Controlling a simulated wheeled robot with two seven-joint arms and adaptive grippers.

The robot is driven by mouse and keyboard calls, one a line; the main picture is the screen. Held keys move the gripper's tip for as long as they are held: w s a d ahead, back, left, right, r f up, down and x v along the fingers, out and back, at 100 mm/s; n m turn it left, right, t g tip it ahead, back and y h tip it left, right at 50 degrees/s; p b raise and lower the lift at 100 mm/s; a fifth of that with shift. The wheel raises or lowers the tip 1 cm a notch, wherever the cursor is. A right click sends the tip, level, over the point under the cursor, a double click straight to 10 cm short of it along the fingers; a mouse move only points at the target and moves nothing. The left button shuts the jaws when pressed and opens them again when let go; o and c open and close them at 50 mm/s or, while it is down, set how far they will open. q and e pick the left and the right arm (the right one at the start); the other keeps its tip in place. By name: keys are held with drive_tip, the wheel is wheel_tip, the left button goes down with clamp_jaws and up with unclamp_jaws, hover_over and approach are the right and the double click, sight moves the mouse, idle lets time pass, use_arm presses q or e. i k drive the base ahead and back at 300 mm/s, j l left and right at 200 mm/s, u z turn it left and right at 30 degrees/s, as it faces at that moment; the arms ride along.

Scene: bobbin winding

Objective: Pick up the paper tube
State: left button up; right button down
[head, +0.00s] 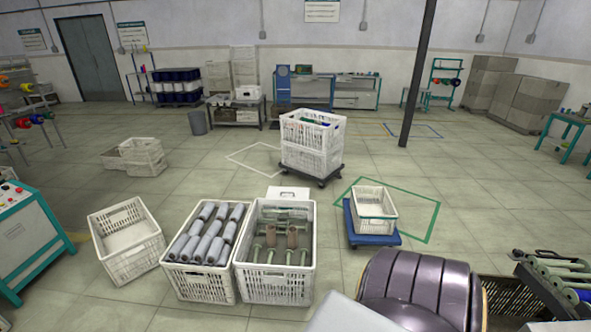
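Several grey tubes (217,228) lie side by side in a white crate (205,285) on the floor, near the bottom of the head view. The crate beside it on the right (275,290) holds several greenish spindle-like pieces (270,257) and two short brown cylinders (292,238). I cannot tell for sure which of these is the paper tube. Neither of my grippers shows in the head view.
An empty white crate (127,246) stands at left, beside a teal-edged control cabinet (28,237). A small crate on a blue dolly (372,236) is at right, and stacked crates (311,158) stand behind. A dark pole (418,75) rises farther back. Open floor lies between.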

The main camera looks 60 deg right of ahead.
sight(293, 231)
drive_tip(key=i+l, duration=0.1)
drive_tip(key=l, duration=0.3)
drive_tip(key=i+l, duration=0.1)
drive_tip(key=l, duration=0.3)
drive_tip(key=i+l, duration=0.1)
drive_tip(key=l, duration=0.3)
drive_tip(key=i+l, duration=0.1)
drive_tip(key=l, duration=0.3)
drive_tip(key=i+l, duration=0.1)
drive_tip(key=l, duration=0.3)
drive_tip(key=z, duration=0.05)
